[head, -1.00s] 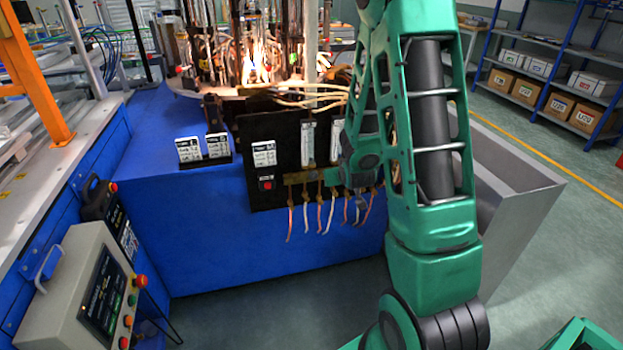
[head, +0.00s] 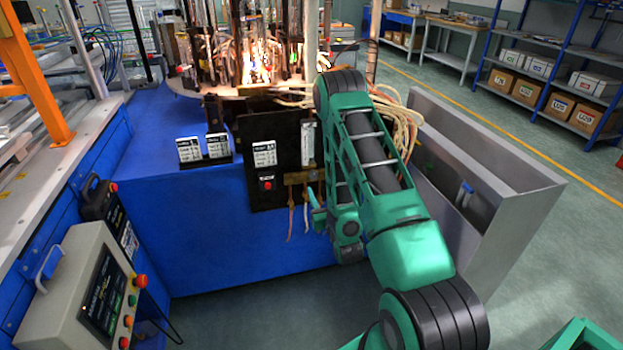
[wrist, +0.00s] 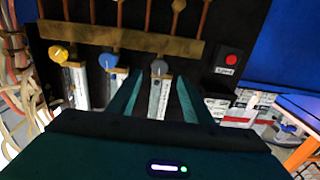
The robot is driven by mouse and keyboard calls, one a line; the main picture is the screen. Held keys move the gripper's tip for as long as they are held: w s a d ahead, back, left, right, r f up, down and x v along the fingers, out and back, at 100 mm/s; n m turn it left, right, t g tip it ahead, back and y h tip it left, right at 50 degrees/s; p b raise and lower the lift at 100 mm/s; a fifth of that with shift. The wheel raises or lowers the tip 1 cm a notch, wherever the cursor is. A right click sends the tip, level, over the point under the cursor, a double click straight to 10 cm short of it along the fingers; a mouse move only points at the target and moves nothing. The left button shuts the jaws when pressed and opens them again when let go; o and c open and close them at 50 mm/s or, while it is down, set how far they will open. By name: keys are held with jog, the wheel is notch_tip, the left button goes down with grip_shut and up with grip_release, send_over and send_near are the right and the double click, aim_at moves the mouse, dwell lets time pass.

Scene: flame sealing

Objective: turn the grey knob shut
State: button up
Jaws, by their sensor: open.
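The grey knob (wrist: 159,68) shows in the wrist view on the dark panel, at the right end of a row with a blue knob (wrist: 108,61) and a yellow knob (wrist: 58,52). My gripper (wrist: 159,77) is open, with one green finger on each side of the grey knob in the picture. I cannot tell whether the fingers touch it or how deep they reach. In the head view my gripper (head: 317,210) is in front of the panel's lower edge, partly hidden by my arm. The knobs cannot be made out there.
A red button (wrist: 232,58) sits on the panel beside the knobs. A brass bar (wrist: 125,39) with several thin tubes runs along the panel. Loose pale hoses (head: 395,115) and a grey metal bin (head: 490,190) are on the right. Flames (head: 255,70) burn above the machine.

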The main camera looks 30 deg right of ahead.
aim_at(314, 177)
jog(key=x, duration=1)
jog(key=c, duration=1)
